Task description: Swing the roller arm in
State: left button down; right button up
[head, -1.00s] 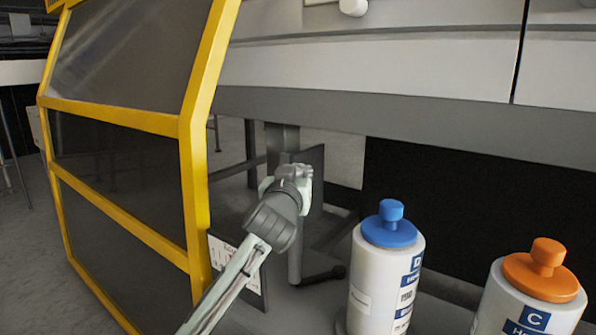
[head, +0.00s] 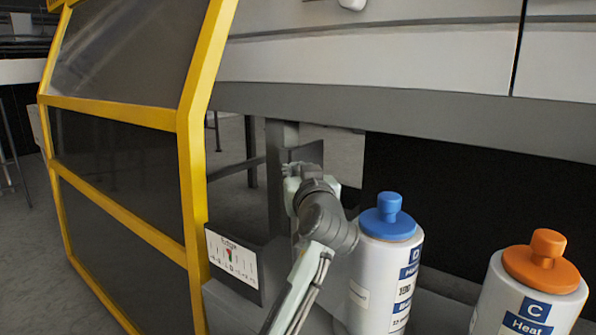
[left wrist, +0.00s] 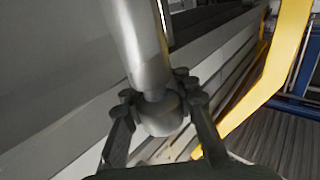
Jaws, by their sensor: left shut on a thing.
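My left gripper (left wrist: 163,100) is shut on the roller arm, a smooth grey metal cylinder (left wrist: 137,45) with a rounded knob end (left wrist: 161,116). In the left wrist view the knob sits between the two dark fingers. In the head view my left gripper (head: 303,182) is low in front of the machine, beside an upright dark plate (head: 308,154). There my wrist hides the grasp and most of the roller arm. My right gripper is in neither view.
A yellow-framed guard door (head: 190,150) stands at the left. A small gauge sign (head: 232,258) is beside it. A blue-capped bottle (head: 385,280) stands close to the right of my left wrist. An orange-capped bottle (head: 530,300) is further right.

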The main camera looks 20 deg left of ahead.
pick_arm(q)
jog(key=c, duration=1.2)
grip_release()
jog(key=shift+d, duration=0.1)
notch_tip(320, 180, up, 10)
